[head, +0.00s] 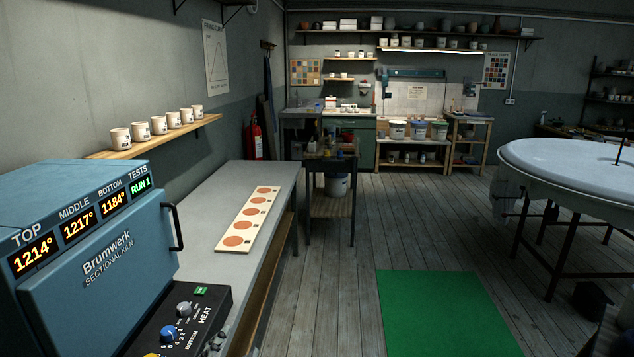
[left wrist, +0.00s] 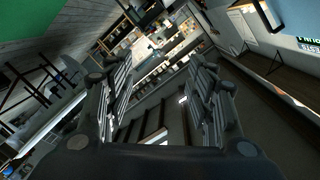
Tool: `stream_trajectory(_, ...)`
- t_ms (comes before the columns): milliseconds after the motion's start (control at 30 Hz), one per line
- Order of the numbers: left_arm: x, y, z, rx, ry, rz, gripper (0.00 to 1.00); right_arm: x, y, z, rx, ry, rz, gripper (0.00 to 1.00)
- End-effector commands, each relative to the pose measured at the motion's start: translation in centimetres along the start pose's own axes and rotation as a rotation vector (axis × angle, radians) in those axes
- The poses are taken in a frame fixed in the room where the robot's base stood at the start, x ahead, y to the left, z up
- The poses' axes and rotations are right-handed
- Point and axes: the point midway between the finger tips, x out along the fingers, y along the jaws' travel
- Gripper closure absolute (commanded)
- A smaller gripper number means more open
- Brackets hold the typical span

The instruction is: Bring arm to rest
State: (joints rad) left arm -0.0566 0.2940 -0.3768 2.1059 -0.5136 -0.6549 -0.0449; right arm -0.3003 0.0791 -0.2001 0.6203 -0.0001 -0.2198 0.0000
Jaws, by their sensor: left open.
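My left gripper (left wrist: 160,105) shows in the left wrist view, with its two fingers wide apart and nothing between them. The room lies beyond the fingers, tilted in that view. No arm or gripper of mine shows in the head view. My right gripper is in neither view.
A blue kiln (head: 95,240) with lit readouts and a knob panel (head: 185,320) stands at the left. Beside it a grey bench (head: 215,195) bears a board with orange discs (head: 250,219). Cups (head: 158,125) line a wall shelf. A green mat (head: 445,312) lies on the floor; a round table (head: 575,165) stands right.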

Motion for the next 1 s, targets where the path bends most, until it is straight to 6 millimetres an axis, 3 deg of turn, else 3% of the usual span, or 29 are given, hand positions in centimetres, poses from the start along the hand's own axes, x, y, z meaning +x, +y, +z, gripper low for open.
stream_trajectory(100, -4.5, 2.8, 6.5, -0.186, -0.267, 0.097, 0.49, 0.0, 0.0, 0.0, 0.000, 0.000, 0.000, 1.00)
stream_trajectory(200, -9.1, 5.4, 10.7, -0.313, -0.472, 0.185, 0.49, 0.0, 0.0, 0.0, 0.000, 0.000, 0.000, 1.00)
stream_trajectory(300, -13.4, 7.6, 13.3, -0.403, -0.635, 0.264, 0.49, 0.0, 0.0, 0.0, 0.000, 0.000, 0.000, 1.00)
stream_trajectory(500, -21.2, 10.8, 16.0, -0.521, -0.879, 0.398, 0.49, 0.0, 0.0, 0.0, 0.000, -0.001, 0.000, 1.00)
stream_trajectory(667, -26.9, 12.5, 16.7, -0.587, -1.036, 0.495, 0.49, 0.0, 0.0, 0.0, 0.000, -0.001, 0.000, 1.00)
stream_trajectory(1000, -24.4, 18.2, 22.2, -0.578, -1.072, 0.517, 0.49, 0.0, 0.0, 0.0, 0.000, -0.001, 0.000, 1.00)
